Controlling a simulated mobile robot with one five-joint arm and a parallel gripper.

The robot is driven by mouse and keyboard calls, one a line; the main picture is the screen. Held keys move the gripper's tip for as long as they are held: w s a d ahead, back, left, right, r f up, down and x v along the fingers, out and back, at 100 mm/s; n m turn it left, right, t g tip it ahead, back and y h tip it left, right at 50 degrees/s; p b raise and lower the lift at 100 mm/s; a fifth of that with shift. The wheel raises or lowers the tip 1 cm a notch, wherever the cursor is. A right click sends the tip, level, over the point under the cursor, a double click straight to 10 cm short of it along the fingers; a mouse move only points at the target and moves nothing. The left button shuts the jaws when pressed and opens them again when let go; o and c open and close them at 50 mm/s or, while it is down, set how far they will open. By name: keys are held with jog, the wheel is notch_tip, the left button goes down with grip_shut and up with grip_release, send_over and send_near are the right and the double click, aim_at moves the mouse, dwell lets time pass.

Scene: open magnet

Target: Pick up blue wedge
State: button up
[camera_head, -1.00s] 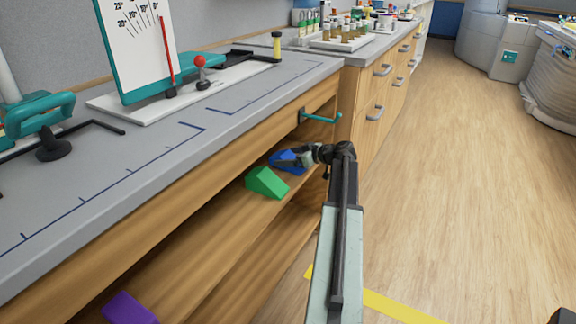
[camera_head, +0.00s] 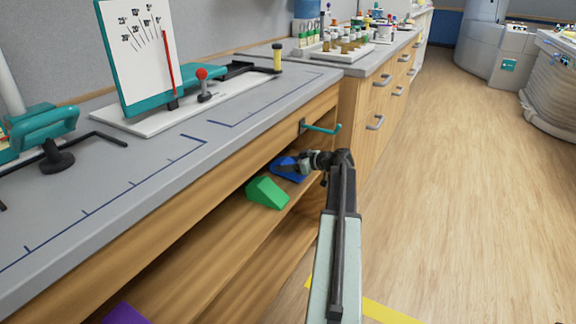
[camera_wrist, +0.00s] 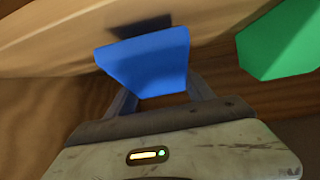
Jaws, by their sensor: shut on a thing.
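The blue wedge (camera_head: 288,170) is at the shelf under the counter, partly hidden by my gripper in the head view. In the wrist view the blue wedge (camera_wrist: 148,62) sits between the fingers of my gripper (camera_wrist: 160,98), which is shut on it. A dark shadow lies on the shelf just beyond the wedge in that view; I cannot tell whether the wedge touches the shelf. My gripper also shows in the head view (camera_head: 303,163), reaching in from the right.
A green wedge (camera_head: 267,192) stands on the shelf (camera_head: 225,240) close to the blue one. A purple block (camera_head: 124,314) is at the lower left. The counter edge and a teal hook (camera_head: 322,129) are above my gripper. Open floor (camera_head: 450,200) lies to the right.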

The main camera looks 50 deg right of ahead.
aim_at(287, 162)
notch_tip(287, 162, up, 3)
jog(key=shift+r+p, duration=0.1)
jog(key=shift+p, duration=1.1)
jog(key=s+a, duration=0.3)
jog(key=s, duration=0.4)
jog(key=s+a, duration=0.3)
jog(key=s, duration=0.4)
jog(key=shift+s+a+r, duration=0.15)
jog(key=shift+s+r, duration=0.05)
jog(key=shift+s, duration=0.15)
